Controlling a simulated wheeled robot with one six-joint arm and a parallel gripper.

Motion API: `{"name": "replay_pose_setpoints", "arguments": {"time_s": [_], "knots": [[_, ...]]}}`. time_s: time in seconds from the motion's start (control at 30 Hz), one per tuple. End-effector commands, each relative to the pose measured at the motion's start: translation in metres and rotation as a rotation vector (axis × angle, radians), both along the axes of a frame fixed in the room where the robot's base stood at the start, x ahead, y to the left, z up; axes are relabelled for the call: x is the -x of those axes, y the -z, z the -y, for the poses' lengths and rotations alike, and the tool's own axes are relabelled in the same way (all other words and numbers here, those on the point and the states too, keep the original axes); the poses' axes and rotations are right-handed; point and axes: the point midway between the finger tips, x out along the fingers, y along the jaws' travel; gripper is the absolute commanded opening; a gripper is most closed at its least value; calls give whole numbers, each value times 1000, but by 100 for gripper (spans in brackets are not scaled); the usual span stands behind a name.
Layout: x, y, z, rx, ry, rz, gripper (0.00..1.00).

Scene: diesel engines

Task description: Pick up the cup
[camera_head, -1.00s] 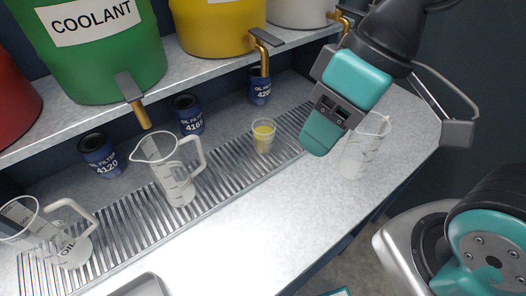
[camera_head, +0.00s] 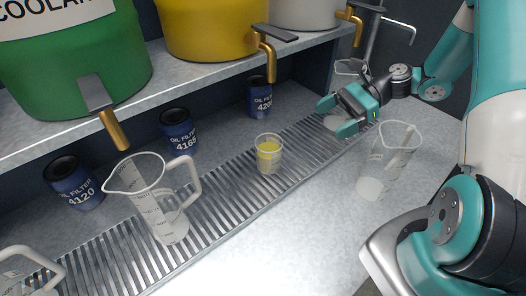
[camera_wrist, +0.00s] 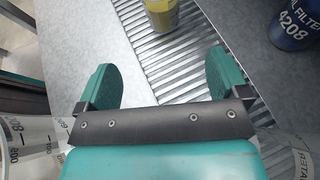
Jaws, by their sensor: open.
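A small clear cup (camera_head: 269,154) with yellow liquid stands upright on the slatted metal grate (camera_head: 215,205), below the brass tap of the yellow container. My gripper (camera_head: 333,115) is to the right of the cup, low over the grate, with its fingers towards the cup. In the wrist view the fingers of the gripper (camera_wrist: 160,80) are spread apart with nothing between them. The lower part of the cup (camera_wrist: 161,14) shows there at the top edge, ahead of the fingers and apart from them.
A clear measuring jug (camera_head: 388,162) stands right of the cup, near my arm. Another jug (camera_head: 160,200) stands left on the grate. Blue oil filters (camera_head: 179,131) line the back. The shelf with the green container (camera_head: 70,60) and taps overhangs. The counter front is clear.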

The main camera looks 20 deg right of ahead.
Motion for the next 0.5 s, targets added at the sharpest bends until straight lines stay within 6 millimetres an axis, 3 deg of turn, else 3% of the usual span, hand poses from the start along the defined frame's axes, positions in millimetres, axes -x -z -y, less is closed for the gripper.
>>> {"name": "replay_pose_setpoints", "arguments": {"time_s": [0.17,0.5], "knots": [[1,13,3,-40,52,-54,93],[-3,40,-63,-40,52,-56,93]]}}
